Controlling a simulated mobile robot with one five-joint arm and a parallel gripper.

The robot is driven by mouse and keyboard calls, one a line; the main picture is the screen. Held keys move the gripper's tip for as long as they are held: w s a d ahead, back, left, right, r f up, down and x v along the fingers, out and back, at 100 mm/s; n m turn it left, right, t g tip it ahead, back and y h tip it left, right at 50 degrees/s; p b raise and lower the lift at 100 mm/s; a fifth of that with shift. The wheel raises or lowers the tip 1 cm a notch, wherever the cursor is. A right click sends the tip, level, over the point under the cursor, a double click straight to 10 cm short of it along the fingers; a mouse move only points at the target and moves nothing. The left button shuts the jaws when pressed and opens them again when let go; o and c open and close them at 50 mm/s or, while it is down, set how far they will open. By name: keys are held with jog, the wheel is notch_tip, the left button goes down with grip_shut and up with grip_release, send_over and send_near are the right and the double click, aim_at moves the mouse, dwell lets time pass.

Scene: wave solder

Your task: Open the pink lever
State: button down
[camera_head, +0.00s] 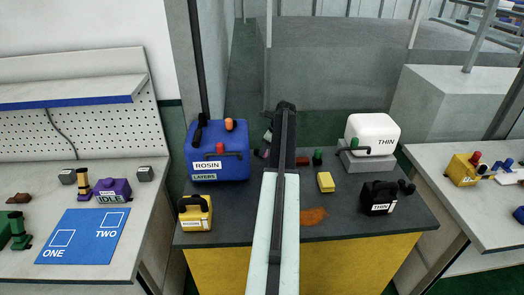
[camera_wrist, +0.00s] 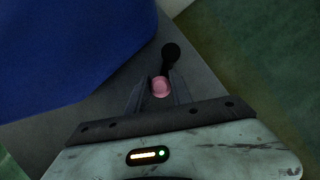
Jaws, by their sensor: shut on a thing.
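The pink lever shows in the wrist view as a round pink knob (camera_wrist: 161,87) between the fingertips of my gripper (camera_wrist: 159,92). A dark arm with a round black end (camera_wrist: 171,52) lies just beyond the knob. My gripper is shut on the pink knob. In the head view my arm reaches forward over the dark-topped table, and its end (camera_head: 268,140) is beside the right side of the blue ROSIN box (camera_head: 222,168). A small bit of pink shows there, but the lever is mostly hidden by my arm.
The blue box (camera_wrist: 60,50) stands close on the left in the wrist view. On the table are a white THIN box (camera_head: 372,130), a black THIN can (camera_head: 378,197), a yellow can (camera_head: 195,213) and a yellow block (camera_head: 325,182).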

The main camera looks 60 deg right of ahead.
jog(key=shift+s+d+n+y, duration=0.1)
jog(key=shift+d+n+y, duration=0.4)
jog(key=shift+n, duration=0.6)
jog(key=shift+d+n+y, duration=0.3)
jog(key=shift+d+n, duration=0.35)
jog(key=shift+n, duration=0.45)
jog(key=c, duration=1.1)
grip_release()
jog(key=shift+c, duration=0.2)
jog(key=p+v, duration=0.7)
jog(key=shift+r, duration=0.4)
jog(key=shift+d, duration=0.15)
